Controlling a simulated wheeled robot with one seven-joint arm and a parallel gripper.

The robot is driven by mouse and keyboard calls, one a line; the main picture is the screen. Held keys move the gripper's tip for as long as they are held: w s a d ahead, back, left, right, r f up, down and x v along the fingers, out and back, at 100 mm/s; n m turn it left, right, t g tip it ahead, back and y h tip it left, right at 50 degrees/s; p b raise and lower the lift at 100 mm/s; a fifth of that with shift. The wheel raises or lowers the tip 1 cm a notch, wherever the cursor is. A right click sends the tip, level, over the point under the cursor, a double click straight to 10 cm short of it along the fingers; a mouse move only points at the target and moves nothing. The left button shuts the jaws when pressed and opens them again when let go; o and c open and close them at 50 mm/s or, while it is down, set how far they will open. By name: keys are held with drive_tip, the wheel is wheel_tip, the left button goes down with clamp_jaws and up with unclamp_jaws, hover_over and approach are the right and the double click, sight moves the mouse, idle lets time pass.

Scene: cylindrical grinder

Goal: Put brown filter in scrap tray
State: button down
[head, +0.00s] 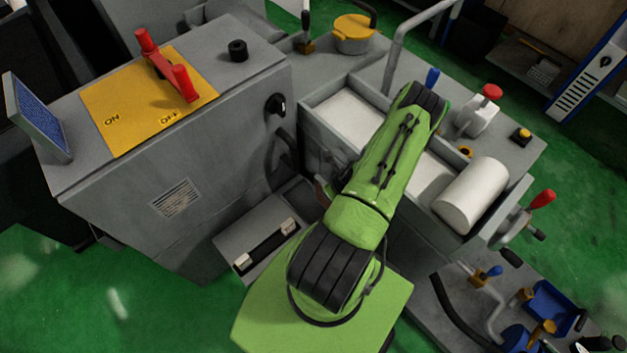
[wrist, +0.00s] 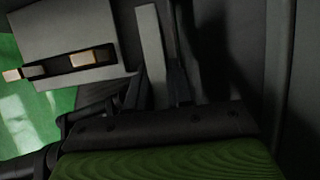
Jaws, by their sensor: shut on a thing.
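In the head view my green arm reaches over the grinder's front and hides most of my gripper. A small brown edge, which looks like part of the brown filter (head: 322,190), shows just left of my arm, low against the machine. In the wrist view the dark body of my gripper (wrist: 165,125) crosses the lower part; its fingertips are not clear. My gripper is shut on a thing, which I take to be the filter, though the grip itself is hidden. I cannot make out a scrap tray for certain.
A grey box (head: 232,243) with a dark slot and two pale blocks stands left of my arm; it also shows in the wrist view (wrist: 62,32). The grey cabinet (head: 130,190) rises at left. The white grinding wheel (head: 473,195) and levers are at right.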

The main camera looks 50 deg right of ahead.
drive_tip(key=w+d+f+b, duration=0.1)
drive_tip(key=w+f, duration=0.2)
drive_tip(key=w, duration=0.4)
drive_tip(key=shift+w+d+f, duration=0.25)
drive_tip(key=shift+w+d, duration=0.05)
drive_tip(key=shift+w, duration=0.05)
drive_tip(key=shift+b, duration=0.3)
drive_tip(key=c, duration=1)
unclamp_jaws()
drive_tip(key=shift+f, duration=0.1)
